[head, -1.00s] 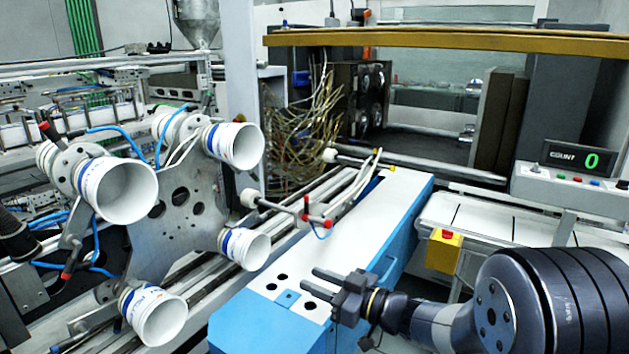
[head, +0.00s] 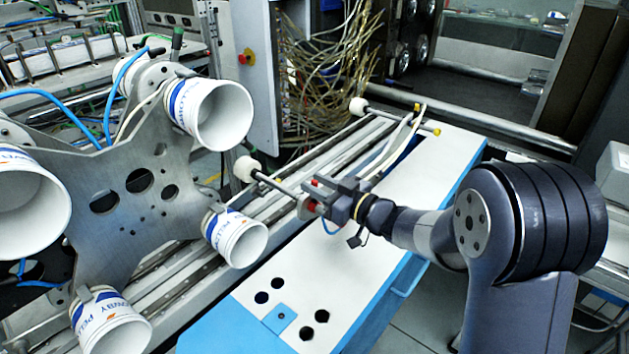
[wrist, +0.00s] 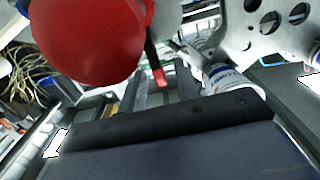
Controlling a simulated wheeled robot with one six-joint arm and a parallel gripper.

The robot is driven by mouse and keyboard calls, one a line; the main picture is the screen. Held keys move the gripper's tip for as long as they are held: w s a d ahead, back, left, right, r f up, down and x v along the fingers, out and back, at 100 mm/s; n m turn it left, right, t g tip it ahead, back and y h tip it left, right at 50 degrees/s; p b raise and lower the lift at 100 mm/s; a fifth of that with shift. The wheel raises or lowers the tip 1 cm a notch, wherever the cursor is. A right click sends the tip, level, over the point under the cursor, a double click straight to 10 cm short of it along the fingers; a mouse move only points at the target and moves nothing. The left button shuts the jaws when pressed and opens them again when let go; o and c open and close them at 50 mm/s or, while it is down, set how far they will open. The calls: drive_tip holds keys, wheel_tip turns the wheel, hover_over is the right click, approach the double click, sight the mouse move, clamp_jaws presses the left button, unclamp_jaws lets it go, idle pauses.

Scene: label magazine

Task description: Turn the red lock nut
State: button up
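The red part at my fingers, which I take for the red lock nut (head: 315,182), is on the rod assembly above the blue and white machine bed in the head view. My gripper (head: 328,194) is at this rod end, its fingers beside or around the red parts. The head view is too small to tell contact or finger gap. In the wrist view a large rounded red knob (wrist: 90,42) fills the upper left, very close, and a small red tip (wrist: 160,76) shows behind it. The dark gripper body crosses the bottom; the fingertips are not clear there.
A metal star plate (head: 125,200) with several white tubs stands to the left. A white roller (head: 247,168) ends the rod beside a tub (head: 235,238). Metal rails run alongside the bed (head: 290,290). Loose wires (head: 320,75) hang behind. The bed's front top is clear.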

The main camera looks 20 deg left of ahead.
drive_tip(key=shift+w+a, duration=0.25)
drive_tip(key=shift+a, duration=0.3)
clamp_jaws()
